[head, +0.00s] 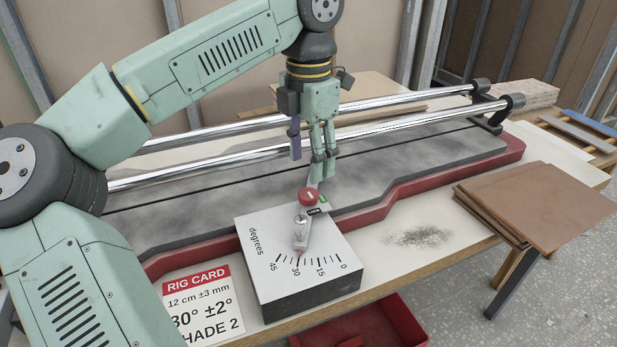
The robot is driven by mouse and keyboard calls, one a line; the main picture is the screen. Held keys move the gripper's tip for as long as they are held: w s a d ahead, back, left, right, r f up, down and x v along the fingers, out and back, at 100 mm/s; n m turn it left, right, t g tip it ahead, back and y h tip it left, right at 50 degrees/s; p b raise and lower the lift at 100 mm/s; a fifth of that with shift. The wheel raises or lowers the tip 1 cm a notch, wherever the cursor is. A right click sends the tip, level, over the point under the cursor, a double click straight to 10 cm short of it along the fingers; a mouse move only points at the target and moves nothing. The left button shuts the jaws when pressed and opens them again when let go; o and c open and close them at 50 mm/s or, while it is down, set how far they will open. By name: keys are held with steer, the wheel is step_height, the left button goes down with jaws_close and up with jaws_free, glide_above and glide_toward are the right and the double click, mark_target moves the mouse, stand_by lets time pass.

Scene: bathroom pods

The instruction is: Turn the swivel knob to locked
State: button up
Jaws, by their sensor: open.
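The swivel knob (308,196) has a round red cap with a small white mark. It sits at the back of a white-topped box (262,233) printed with a degrees scale from 0 to 45. A metal pointer arm (301,232) runs from near the knob to about the 30 mark. A small black and green label (318,209) lies beside the knob, too small to read surely. My gripper (320,178) is open and points down just above and behind the knob. The fingers overlap the knob's upper edge in the picture, so I cannot tell whether they touch it.
A rig card (203,305) reading 12 cm and 30° lies at front left, partly hidden by my arm. Two chrome rails (400,128) run over a grey bed with a red edge (420,187) behind the box. Brown tiles (535,205) stack at right. A red tray (390,322) sits below.

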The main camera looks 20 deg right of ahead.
mark_target(309, 192)
step_height(309, 192, up, 5)
steer(key=shift+r, duration=0.2)
stand_by(0.5)
